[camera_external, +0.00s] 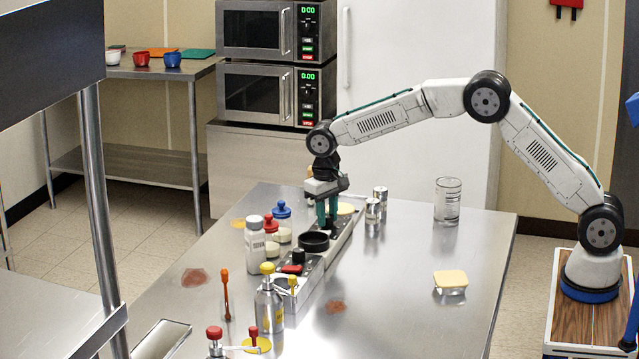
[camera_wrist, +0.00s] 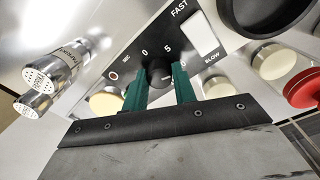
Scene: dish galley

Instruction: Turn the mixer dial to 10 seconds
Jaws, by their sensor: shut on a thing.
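The mixer dial (camera_wrist: 159,72) is a small black knob on a dark panel marked SEC, with 0 and 5 legible beside it. A faint light mark shows on the knob, but I cannot tell exactly which number it points to. No 10 is legible; my right finger covers part of the panel. My gripper (camera_wrist: 160,86) has its green fingers on both sides of the knob, shut on it. In the external view my gripper (camera_external: 328,222) points down at the far part of the long mixer base (camera_external: 337,245), and its fingers hide the dial.
A white rocker switch (camera_wrist: 205,37) between FAST and SLOW and a black bowl-like ring (camera_external: 314,241) are close to the dial. Metal shakers (camera_external: 373,210), a glass jar (camera_external: 447,200) and lidded pots (camera_external: 281,215) stand around. The counter's right side is mostly clear around a yellow-topped tub (camera_external: 450,279).

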